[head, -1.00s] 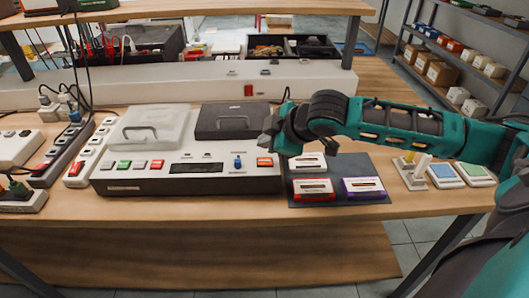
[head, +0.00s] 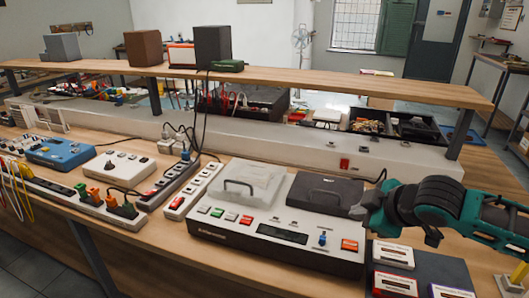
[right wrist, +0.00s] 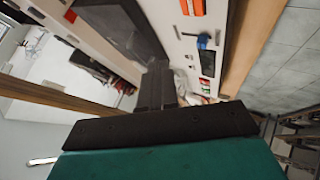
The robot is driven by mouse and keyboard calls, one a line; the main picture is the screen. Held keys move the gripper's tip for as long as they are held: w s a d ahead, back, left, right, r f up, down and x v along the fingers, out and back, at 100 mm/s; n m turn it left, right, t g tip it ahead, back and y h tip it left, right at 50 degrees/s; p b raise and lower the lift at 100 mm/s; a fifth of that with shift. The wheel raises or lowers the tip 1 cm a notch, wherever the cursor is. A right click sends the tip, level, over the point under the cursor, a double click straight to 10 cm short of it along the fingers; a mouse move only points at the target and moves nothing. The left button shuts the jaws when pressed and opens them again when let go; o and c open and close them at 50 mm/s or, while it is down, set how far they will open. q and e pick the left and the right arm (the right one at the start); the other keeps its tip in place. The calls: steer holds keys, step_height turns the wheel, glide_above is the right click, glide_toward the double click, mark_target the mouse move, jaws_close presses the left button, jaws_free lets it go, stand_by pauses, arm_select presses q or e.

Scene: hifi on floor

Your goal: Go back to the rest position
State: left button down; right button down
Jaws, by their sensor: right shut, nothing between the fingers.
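My right gripper (head: 362,210) is shut and empty at the right edge of the hi-fi deck (head: 275,262), close to its dark lid (head: 325,194). In the right wrist view its dark fingers (right wrist: 155,88) are together, with the deck's blue knob (right wrist: 203,42) and orange button (right wrist: 192,7) beyond them. I cannot tell whether the fingertips touch the deck. My left gripper is in neither view.
Cassettes (head: 394,255) lie on a dark mat right of the deck. Power strips (head: 195,190) and a blue box (head: 60,153) stand to the left. A raised shelf (head: 290,77) with speakers (head: 213,45) runs behind.

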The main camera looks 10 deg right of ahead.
steer(key=s+a+f+m+g, duration=0.2)
steer(key=s+a+f+m, duration=0.1)
steer(key=s+a+f, duration=0.7)
steer(key=s+f+m+g+h, duration=0.1)
steer(key=s+f+m+g, duration=0.15)
steer(key=s, duration=0.45)
steer(key=s+f+m+g, duration=0.1)
steer(key=s+m, duration=0.3)
steer(key=s, duration=0.4)
steer(key=w+a+f+n+t+y, duration=0.1)
steer(key=w+a+f+t, duration=0.1)
steer(key=w+f+t, duration=0.5)
steer(key=shift+w+a+f, duration=0.2)
steer(key=shift+w+f, duration=0.5)
steer(key=shift+f, duration=0.35)
